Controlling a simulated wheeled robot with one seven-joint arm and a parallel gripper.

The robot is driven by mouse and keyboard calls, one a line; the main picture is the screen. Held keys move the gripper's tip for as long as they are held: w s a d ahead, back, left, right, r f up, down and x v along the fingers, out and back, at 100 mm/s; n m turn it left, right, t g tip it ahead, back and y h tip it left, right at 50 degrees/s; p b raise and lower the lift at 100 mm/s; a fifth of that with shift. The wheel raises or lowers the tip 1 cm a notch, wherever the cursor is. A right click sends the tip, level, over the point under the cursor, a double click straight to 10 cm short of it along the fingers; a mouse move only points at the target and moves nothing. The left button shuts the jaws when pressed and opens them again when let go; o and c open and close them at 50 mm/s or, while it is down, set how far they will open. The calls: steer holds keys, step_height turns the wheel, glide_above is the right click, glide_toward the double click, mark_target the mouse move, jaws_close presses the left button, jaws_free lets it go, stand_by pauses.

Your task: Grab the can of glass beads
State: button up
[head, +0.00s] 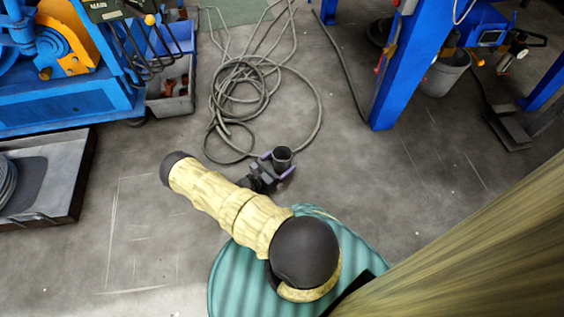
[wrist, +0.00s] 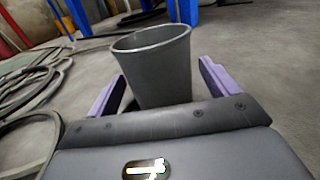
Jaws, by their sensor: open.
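A dark grey, open-topped can (head: 282,155) stands upright at the end of my arm in the head view, and it fills the upper middle of the wrist view (wrist: 158,68). It looks like the can of glass beads; its contents do not show. My gripper (head: 278,165) is open, with its purple fingers on either side of the can. In the wrist view my gripper (wrist: 162,82) shows a gap between each finger and the can. The can's lower part is hidden behind the gripper's body.
Coiled grey hoses (head: 240,95) lie on the floor just beyond the can. A blue post (head: 395,85) stands at the upper right, with a grey bucket (head: 443,76) behind it. A grey crate (head: 172,92) and blue machine (head: 65,105) stand left. Floor right of the can is clear.

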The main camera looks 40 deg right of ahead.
steer(key=shift+d, duration=1.4)
steer(key=shift+c, duration=0.3)
steer(key=c, duration=1.1)
